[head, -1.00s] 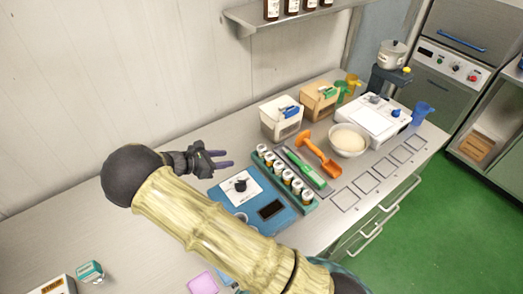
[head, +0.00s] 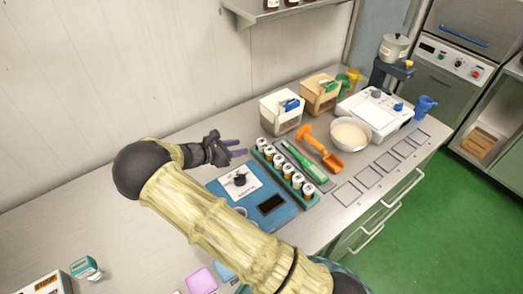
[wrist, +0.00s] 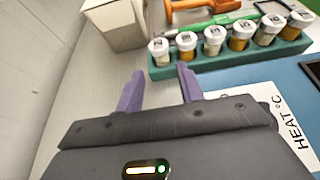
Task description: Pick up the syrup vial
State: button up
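Several small vials with white lids and amber or pale contents stand upright in a green rack (wrist: 225,63). The nearest-end vial (wrist: 161,52) and the one beside it (wrist: 187,47) are closest to my fingers in the wrist view. The row also shows in the head view, with a vial (head: 297,183) toward its right end. Lid marks are too small to read, so I cannot tell which is the syrup vial. My gripper (head: 244,148) is open beside the rack's left end. In the wrist view its purple fingers (wrist: 160,83) are apart with nothing between them.
A blue heating plate (head: 255,213) lies in front of the rack. A green-handled tool (head: 305,163), an orange scoop (head: 318,148) and a white bowl (head: 351,134) are behind it. A cream bin (head: 281,112) stands near the wall.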

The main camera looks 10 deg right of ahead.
aim_at(260, 142)
jog(key=shift+b+x, duration=0.75)
jog(key=shift+x, duration=1.5)
jog(key=shift+w, duration=0.1)
jog(key=b+x, duration=0.2)
jog(key=x, duration=0.3)
jog(key=shift+w+d+r+b, duration=0.1)
jog(key=shift+w+r+b, duration=0.05)
jog(key=shift+b, duration=0.2)
jog(key=shift+r, duration=0.1)
jog(key=c, duration=0.6)
jog(key=shift+c, duration=0.2)
